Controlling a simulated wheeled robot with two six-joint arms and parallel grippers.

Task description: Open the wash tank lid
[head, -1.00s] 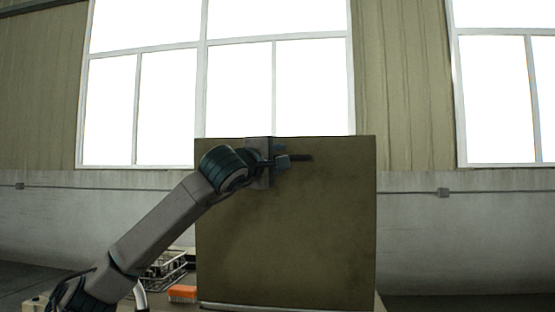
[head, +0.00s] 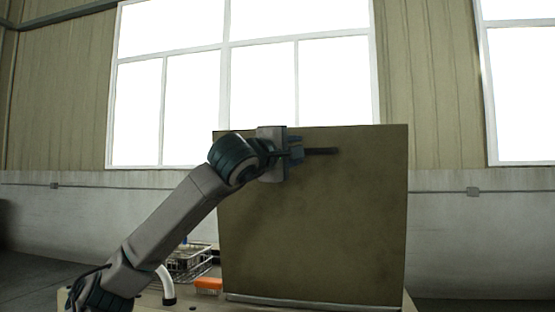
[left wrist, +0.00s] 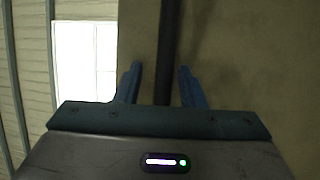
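The wash tank lid (head: 330,225) appears to be the large olive-brown panel in the middle of the head view. It stands steeply up, its top edge looking slightly wider than its bottom. A dark bar handle (head: 322,151) is near its top; it also shows in the left wrist view (left wrist: 167,50). My left gripper (head: 295,152) is at the left part of this handle. In the left wrist view its blue fingers (left wrist: 160,86) are apart, one on each side of the bar, with a gap visible on the left side. My right gripper is not in view.
A wire basket (head: 188,264) and an orange object (head: 208,285) sit left of the panel on a pale top. A curved white pipe (head: 165,284) stands near them. Windows and a grey wall lie behind. The panel hides what is behind it.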

